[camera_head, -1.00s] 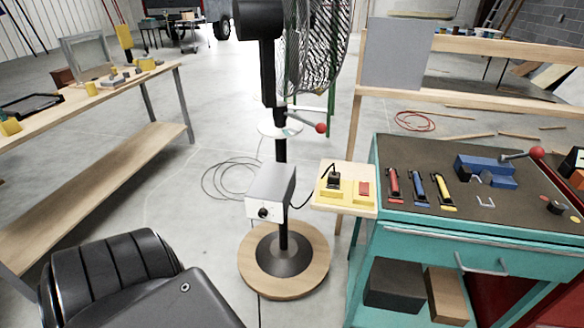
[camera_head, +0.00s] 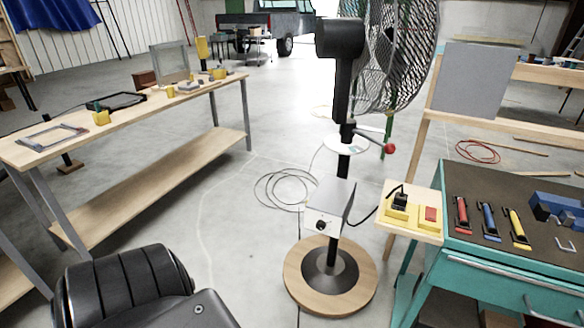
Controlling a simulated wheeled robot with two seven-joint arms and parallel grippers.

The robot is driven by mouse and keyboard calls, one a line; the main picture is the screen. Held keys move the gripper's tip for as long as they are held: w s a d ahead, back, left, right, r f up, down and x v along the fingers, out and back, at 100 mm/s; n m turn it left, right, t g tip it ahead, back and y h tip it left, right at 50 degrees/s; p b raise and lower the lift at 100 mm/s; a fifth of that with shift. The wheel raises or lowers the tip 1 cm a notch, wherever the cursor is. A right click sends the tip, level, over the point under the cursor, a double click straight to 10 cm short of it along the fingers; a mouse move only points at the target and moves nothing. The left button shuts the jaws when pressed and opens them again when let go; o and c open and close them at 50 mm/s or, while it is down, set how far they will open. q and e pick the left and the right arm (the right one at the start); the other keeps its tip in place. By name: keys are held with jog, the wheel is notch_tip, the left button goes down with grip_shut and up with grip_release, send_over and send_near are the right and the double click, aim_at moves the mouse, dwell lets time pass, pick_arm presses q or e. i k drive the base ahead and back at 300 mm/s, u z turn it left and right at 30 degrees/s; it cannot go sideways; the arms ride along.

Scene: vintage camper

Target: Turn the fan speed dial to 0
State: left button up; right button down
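The pedestal fan (camera_head: 341,90) stands right of centre on a round wooden base (camera_head: 300,283). A grey and white control box (camera_head: 333,202) is fixed low on its pole. The dark fan speed dial (camera_head: 322,225) is on the box's white front face; its setting is too small to read. A lever with a red ball (camera_head: 389,148) sticks out to the right of the pole above the box. Neither of my grippers is in view. A black part at the lower left appears to be mine.
A teal tool cart (camera_head: 480,262) with several coloured tools stands at the right, beside a small wooden shelf with a yellow switch block (camera_head: 412,214). A long workbench (camera_head: 150,112) is at the left. A cable lies on the floor behind the fan.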

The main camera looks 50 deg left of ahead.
aim_at(320, 225)
jog(key=u, duration=1.3)
